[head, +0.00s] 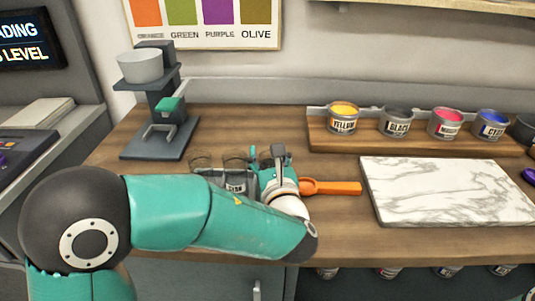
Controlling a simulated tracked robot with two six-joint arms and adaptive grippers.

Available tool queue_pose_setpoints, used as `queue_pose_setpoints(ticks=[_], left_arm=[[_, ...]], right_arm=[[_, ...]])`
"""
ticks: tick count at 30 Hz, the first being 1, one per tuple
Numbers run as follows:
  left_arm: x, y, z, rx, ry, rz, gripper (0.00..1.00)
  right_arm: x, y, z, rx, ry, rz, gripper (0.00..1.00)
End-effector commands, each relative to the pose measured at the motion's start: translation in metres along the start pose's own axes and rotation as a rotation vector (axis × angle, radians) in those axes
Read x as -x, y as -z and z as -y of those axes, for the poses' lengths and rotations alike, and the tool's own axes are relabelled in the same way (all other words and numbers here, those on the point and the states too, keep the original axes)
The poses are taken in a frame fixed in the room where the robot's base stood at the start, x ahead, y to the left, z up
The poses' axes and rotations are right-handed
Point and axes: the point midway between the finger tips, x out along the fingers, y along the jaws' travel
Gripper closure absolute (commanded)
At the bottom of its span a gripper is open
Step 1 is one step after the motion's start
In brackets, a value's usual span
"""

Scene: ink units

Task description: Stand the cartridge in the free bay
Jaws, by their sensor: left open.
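My left gripper (273,160) is open, with its fingers at the right end of a small dark rack with round see-through cups (234,162). My own forearm and wrist hide the rack's front and much of its right end. I cannot tell whether a cartridge stands between the fingers, or which bay is free. A label shows on the rack's front, too small to read. My right gripper is not in view.
An orange scoop-like tool (335,187) lies right of the gripper. A grey dispenser stand (163,105) is behind left. A wooden tray (322,141) with labelled ink tins (344,119) stands at the back right, behind a marble slab (445,190).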

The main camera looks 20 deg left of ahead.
Motion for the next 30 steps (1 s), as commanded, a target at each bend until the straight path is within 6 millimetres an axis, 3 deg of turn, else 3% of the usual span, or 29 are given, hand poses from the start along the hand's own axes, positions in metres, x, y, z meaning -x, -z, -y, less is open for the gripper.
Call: queue_pose_setpoints(ticks=[5,18,24,30], left_arm=[[0.019,0.000,0.002,0.000,0.004,0.001,0.45],[0.103,0.000,0.002,0.000,0.006,0.001,0.45],[0.119,0.000,0.001,0.000,0.002,0.000,0.45],[0.120,0.000,0.001,0.000,0.001,0.000,0.45]], right_arm=[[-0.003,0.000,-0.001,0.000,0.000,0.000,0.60],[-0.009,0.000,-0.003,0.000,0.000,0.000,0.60],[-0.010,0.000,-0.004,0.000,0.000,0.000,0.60],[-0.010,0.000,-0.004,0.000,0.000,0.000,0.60]])
